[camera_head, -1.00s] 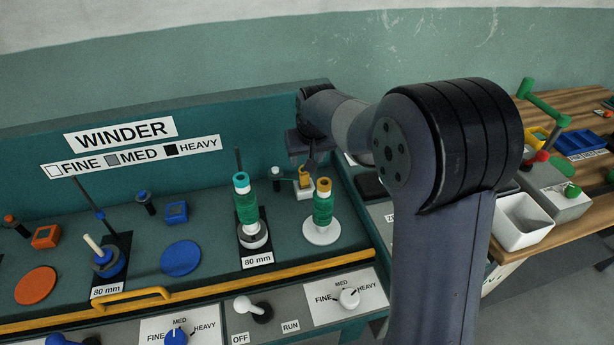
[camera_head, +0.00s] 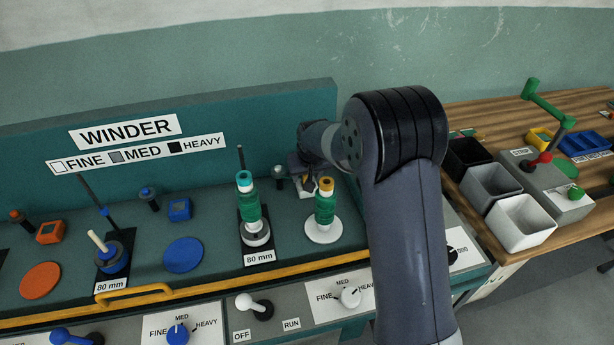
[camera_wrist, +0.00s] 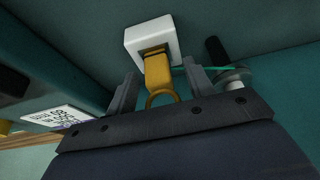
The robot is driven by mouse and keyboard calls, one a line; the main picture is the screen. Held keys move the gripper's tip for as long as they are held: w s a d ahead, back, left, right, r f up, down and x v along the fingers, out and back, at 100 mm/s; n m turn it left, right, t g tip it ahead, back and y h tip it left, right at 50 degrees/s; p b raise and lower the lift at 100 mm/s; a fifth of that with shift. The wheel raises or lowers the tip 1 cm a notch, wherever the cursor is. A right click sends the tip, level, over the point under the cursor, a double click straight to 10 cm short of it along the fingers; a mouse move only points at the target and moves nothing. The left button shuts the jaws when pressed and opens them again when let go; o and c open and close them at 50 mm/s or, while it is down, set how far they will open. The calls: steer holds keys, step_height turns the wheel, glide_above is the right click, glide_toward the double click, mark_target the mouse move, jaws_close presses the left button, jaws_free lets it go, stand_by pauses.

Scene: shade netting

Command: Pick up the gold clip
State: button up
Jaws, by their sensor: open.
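The gold clip (camera_wrist: 158,75) sits in a white square holder (camera_wrist: 133,42) in the wrist view, its ring end towards my gripper. In the head view only a little of the clip (camera_head: 305,180) shows, behind the green spool. My gripper (camera_wrist: 160,85) is open, with one finger on each side of the clip. I cannot tell whether either finger touches it. In the head view my arm partly hides the gripper.
A green spool with a yellow top (camera_head: 325,207) stands on a white disc just in front of the clip. Another green spool (camera_head: 247,205) stands left of it. A grey post (camera_wrist: 232,80) with a green thread is near the right finger. Bins (camera_head: 522,222) stand on the wooden table.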

steer(key=shift+f, duration=0.1)
steer(key=c, duration=1)
steer(key=shift+c, duration=0.2)
step_height(320, 180, up, 10)
steer(key=shift+r, duration=0.1)
